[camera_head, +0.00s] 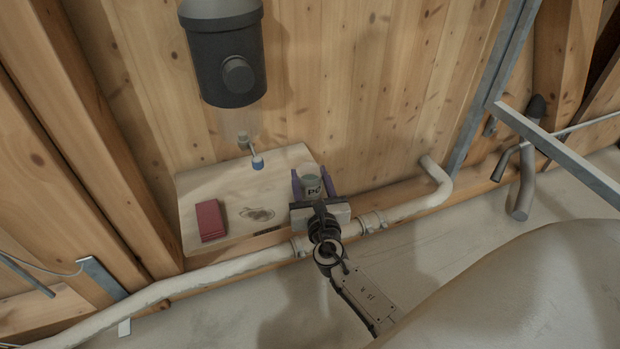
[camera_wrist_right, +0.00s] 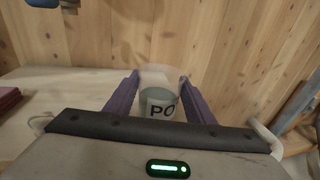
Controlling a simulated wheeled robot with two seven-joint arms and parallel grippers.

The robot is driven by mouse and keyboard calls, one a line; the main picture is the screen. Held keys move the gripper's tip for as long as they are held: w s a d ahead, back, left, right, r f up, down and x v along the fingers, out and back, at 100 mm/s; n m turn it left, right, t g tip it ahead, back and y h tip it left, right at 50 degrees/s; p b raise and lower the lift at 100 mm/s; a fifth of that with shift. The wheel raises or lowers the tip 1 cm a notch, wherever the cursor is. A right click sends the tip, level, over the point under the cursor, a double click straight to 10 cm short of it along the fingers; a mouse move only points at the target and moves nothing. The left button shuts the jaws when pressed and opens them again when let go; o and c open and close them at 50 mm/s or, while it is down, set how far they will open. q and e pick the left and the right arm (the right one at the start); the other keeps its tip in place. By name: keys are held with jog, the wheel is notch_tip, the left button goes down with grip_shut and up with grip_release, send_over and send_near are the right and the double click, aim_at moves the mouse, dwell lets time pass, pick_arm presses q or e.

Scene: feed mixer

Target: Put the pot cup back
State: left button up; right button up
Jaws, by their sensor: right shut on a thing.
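The pot cup (camera_head: 312,187) is a small grey-green cup with dark lettering, at the right edge of the pale shelf board in the head view. It also shows in the right wrist view (camera_wrist_right: 160,106), upright, with the letters "PO" facing the camera. My right gripper (camera_head: 312,181) has its two purple fingers on either side of the cup and is shut on it. In the right wrist view the fingers (camera_wrist_right: 160,97) flank the cup. I cannot tell whether the cup's base touches the board. My left gripper is not in view.
The shelf board (camera_head: 205,187) holds a dark red block (camera_head: 209,220) and a dark round mark. A black cylinder with a knob (camera_head: 230,60) hangs above, with a blue-tipped lever (camera_head: 257,163) below it. A pale pipe (camera_head: 400,209) runs along the wall base.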

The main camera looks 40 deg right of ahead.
jog(key=o, duration=1.1)
jog(key=shift+f, duration=0.2)
jog(key=shift+r, duration=0.15)
jog(key=shift+r+p, duration=0.25)
jog(key=shift+p, duration=0.1)
jog(key=p+v, duration=0.1)
jog(key=v, duration=0.6)
jog(key=shift+s+a+f, duration=0.1)
jog(key=shift+s, duration=0.2)
